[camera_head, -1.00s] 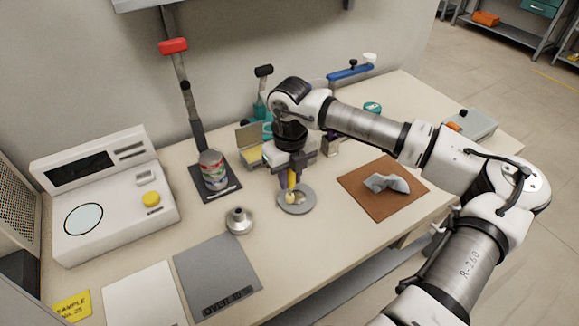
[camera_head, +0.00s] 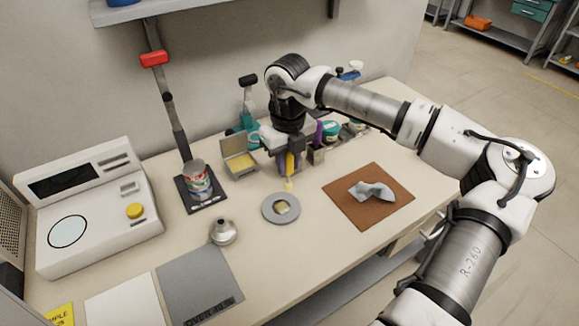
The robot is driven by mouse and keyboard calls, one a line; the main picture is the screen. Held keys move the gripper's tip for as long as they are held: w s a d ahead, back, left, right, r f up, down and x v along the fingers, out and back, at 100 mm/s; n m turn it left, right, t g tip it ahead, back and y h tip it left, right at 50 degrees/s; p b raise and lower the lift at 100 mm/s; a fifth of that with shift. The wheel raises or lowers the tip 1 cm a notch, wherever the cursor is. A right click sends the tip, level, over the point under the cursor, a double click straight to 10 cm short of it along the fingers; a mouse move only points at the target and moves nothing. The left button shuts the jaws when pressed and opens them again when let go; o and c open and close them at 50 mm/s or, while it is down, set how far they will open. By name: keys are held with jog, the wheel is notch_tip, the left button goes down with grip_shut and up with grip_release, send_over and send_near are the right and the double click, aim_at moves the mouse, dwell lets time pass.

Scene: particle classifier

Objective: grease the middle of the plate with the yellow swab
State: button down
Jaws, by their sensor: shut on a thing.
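The plate (camera_head: 269,215) is a round grey disc lying flat on the table, in front of my gripper. A small yellowish-tan patch (camera_head: 282,207) shows in its middle. My gripper (camera_head: 288,153) points down and is shut on the yellow swab (camera_head: 289,168). The swab hangs upright, its pale yellow tip (camera_head: 288,185) just behind the plate's far rim in the picture. The tip looks clear of the patch; its exact height is hard to tell.
An open box with yellow content (camera_head: 240,164) stands behind left of the plate. A can (camera_head: 197,180) on a dark press base is farther left.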

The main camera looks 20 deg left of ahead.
jog(key=shift+r+p, duration=0.4)
jog(key=shift+r, duration=0.95)
